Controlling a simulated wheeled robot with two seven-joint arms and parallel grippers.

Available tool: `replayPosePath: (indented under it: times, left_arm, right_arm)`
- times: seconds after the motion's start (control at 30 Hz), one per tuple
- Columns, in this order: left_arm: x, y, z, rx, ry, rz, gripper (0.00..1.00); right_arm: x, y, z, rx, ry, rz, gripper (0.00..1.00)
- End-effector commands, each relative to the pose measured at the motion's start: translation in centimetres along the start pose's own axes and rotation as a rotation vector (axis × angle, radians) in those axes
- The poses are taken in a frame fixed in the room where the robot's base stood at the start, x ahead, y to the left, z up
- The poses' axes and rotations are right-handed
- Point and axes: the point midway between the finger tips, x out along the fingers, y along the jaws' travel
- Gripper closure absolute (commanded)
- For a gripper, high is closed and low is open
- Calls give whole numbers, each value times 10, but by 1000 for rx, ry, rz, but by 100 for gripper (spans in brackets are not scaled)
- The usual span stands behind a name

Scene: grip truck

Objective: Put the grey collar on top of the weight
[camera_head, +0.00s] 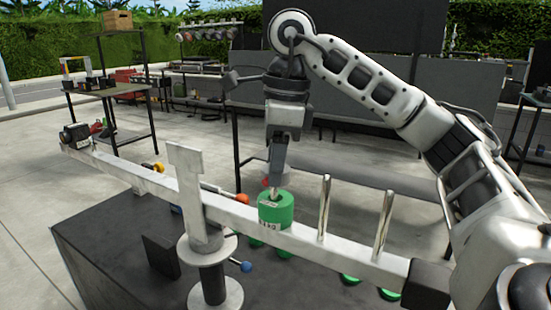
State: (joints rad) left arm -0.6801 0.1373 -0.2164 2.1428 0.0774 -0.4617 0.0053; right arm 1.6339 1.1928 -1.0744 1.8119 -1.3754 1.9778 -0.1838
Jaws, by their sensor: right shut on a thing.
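My left gripper is not in view.
Two bare metal pegs (324,208) stand on the beam right of the weight. A pale upright post (187,195) stands left of it. A dark block (430,284) caps the beam's right end.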

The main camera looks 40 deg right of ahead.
Motion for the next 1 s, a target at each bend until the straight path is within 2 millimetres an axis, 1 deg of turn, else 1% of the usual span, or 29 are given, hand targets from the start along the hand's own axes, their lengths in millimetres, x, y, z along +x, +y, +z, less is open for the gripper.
replayPosePath:
  times: [0.03, 0.1, 0.5, 0.73, 1.0]
  left_arm:
    - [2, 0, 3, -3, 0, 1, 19]
    - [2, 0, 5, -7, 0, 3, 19]
    - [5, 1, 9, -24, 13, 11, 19]
    - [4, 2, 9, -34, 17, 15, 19]
    - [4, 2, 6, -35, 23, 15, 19]
  right_arm:
    - [5, 0, -1, 0, 0, 0, 80]
    - [9, 0, -1, 0, 1, 1, 80]
    - [26, 0, -3, 0, 1, 1, 80]
    - [31, 0, -4, 0, 1, 1, 80]
    - [31, 0, -4, 0, 1, 1, 80]
